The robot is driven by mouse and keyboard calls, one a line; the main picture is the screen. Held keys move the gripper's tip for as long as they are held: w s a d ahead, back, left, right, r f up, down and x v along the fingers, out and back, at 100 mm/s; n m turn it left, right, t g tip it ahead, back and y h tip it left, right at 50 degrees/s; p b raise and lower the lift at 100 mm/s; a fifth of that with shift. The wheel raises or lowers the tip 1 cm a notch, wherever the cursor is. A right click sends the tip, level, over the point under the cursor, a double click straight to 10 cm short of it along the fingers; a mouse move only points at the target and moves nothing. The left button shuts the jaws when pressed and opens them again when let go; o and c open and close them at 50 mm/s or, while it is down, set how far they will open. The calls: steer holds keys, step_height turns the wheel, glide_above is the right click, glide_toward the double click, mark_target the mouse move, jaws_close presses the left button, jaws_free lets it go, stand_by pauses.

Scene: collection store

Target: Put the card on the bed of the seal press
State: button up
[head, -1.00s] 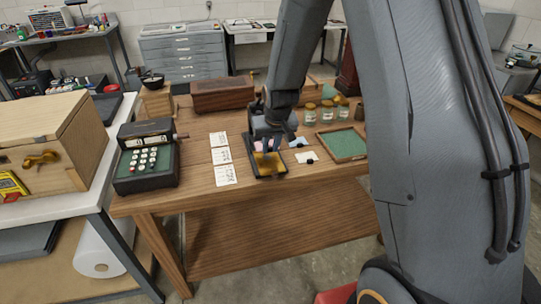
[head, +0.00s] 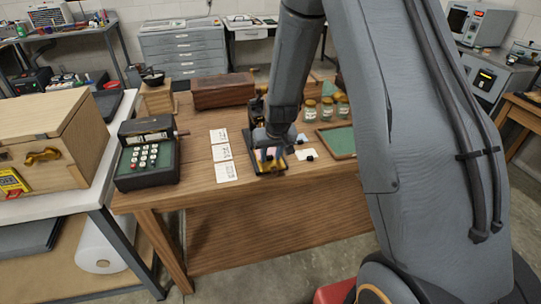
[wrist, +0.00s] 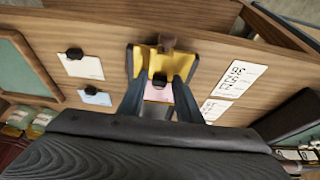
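A pink card with a small black grip block (wrist: 157,90) is between the fingers of my gripper (wrist: 159,80), which looks shut on the block. The seal press is dark with a yellow bed (wrist: 180,62) and a brown knob (wrist: 168,42). In the head view the press (head: 258,170) stands near the table's front edge, with my gripper (head: 268,156) over it. The card is at or just above the near part of the bed; I cannot tell whether it touches. My wrist and fingers hide part of the press.
A white card (wrist: 82,66) and a blue card (wrist: 95,97) with black blocks lie beside the press. Numbered sheets (head: 222,153) lie on its other side, near an adding machine (head: 147,155). A green-lined tray (head: 340,140), jars (head: 327,108) and a wooden box (head: 223,91) stand around.

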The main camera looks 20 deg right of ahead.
steer(key=shift+o, duration=0.2)
steer(key=shift+r, duration=0.2)
steer(key=shift+r, duration=0.35)
steer(key=b+v, duration=0.3)
steer(key=v, duration=0.8)
steer(key=s+f+g+b, duration=0.2)
steer(key=s+g, duration=0.1)
steer(key=s, duration=1.7)
steer(key=shift+s+f, duration=0.25)
steer(key=shift+s, duration=0.15)
steer(key=shift+a, duration=0.1)
